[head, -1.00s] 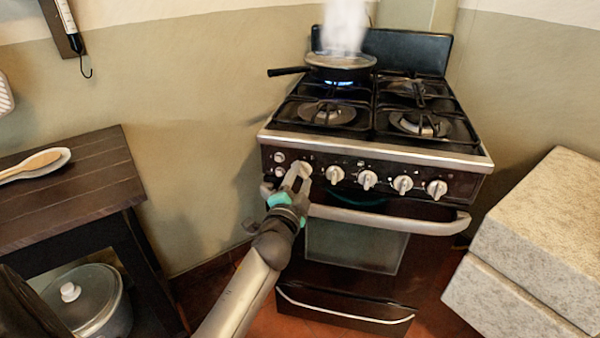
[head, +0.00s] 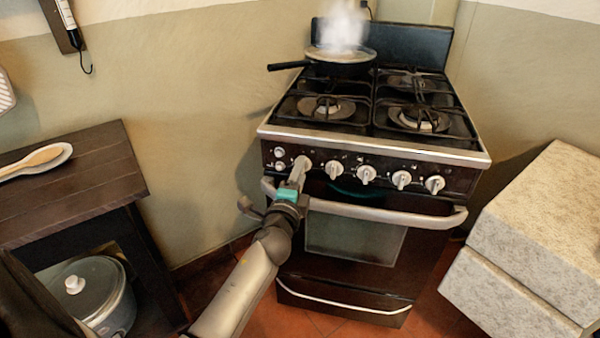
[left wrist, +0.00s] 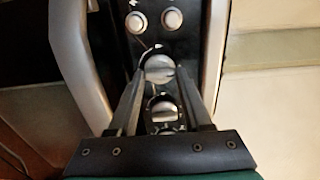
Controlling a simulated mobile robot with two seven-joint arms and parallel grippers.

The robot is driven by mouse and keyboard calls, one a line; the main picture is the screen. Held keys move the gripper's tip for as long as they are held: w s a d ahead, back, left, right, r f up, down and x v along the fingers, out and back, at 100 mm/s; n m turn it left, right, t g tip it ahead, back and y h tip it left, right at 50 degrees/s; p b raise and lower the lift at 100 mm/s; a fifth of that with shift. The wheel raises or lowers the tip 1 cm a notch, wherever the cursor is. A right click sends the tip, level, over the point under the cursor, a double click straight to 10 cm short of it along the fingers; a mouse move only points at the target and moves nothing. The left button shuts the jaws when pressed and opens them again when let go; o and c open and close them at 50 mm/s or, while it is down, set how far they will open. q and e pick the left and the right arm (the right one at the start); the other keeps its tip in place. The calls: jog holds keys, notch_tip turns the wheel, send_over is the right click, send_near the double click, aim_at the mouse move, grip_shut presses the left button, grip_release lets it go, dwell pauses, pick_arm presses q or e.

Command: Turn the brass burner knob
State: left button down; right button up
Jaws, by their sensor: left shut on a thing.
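The gripped burner knob (head: 304,161) is the leftmost large one on the stove's front panel. It looks pale and silvery rather than clearly brass. My left gripper (head: 298,172) reaches up to it from below left and is shut on it. In the left wrist view the knob (left wrist: 160,68) sits between the two fingertips (left wrist: 161,72), with its round face partly showing. A second knob (left wrist: 165,111) shows between the fingers, nearer the palm. My right gripper is not in view.
Several other knobs (head: 367,175) line the panel to the right, and two small round buttons (left wrist: 154,20) sit beside the gripped knob. The oven handle (head: 390,216) runs just below. A dark wooden table (head: 75,185) stands left, pale stone blocks (head: 540,225) right.

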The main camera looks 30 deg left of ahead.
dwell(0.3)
pick_arm(q)
jog(key=shift+c, duration=1.6)
grip_release()
jog(key=shift+s+d, duration=0.1)
jog(key=shift+s, duration=0.2)
jog(key=v, duration=1.4)
jog(key=shift+s, duration=0.3)
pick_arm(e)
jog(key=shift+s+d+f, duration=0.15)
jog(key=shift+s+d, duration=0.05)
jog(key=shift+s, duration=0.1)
pick_arm(q)
jog(key=shift+d, duration=0.15)
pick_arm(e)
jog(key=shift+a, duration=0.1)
